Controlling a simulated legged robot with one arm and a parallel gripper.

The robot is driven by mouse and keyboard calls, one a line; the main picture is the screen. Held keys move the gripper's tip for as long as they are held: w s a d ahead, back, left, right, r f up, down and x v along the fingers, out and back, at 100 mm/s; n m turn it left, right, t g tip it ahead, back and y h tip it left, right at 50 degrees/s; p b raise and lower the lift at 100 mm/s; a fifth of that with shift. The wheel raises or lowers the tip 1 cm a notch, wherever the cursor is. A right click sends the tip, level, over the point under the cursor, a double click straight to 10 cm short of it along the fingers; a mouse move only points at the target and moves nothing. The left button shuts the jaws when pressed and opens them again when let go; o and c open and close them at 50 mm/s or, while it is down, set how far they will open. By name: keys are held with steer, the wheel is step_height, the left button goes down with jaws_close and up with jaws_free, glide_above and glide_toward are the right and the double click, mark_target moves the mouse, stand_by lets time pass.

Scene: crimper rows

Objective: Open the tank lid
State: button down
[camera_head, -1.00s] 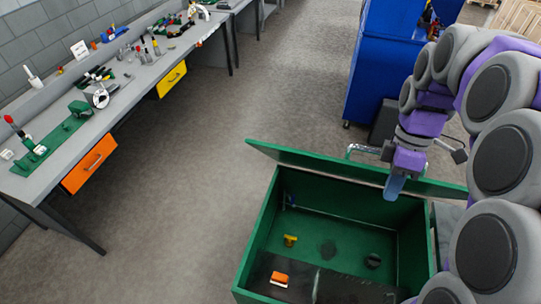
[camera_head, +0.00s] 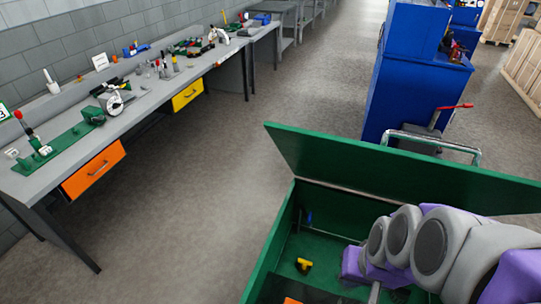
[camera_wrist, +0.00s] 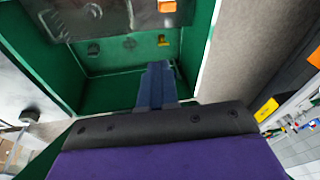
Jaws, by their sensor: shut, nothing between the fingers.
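The green tank (camera_head: 264,262) stands at the lower right of the head view. Its lid (camera_head: 375,165) is raised along the far side, its inner face towards me, and the tank's top is uncovered. A metal bar handle (camera_head: 432,142) shows beyond the lid's top edge. My arm reaches low across the tank's right part in front of the lid, with the fingertips hidden in the head view. In the wrist view my gripper (camera_wrist: 157,83) is shut and empty, with the tank interior (camera_wrist: 110,95) beyond it. I cannot tell whether it touches the tank.
Inside the tank are a yellow part (camera_head: 303,265) and an orange part (camera_wrist: 167,6). A grey workbench (camera_head: 140,105) with tools and drawers runs along the left wall. A blue cabinet (camera_head: 405,85) stands behind the tank. The floor between bench and tank is clear.

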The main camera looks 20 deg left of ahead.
steer(key=w+a+f+m+t+y+b, duration=0.25)
steer(key=w+a+t, duration=0.35)
steer(key=w+a, duration=0.75)
steer(key=t+h+b, duration=0.3)
steer(key=t+h, duration=0.1)
steer(key=t, duration=1.3)
glide_toward(272, 130)
steer(key=shift+n, duration=0.45)
steer(key=x, duration=0.5)
steer(key=shift+w, duration=0.35)
steer(key=shift+w+r+b, duration=0.3)
steer(key=shift+w+r, duration=0.05)
steer(key=shift+w, duration=0.15)
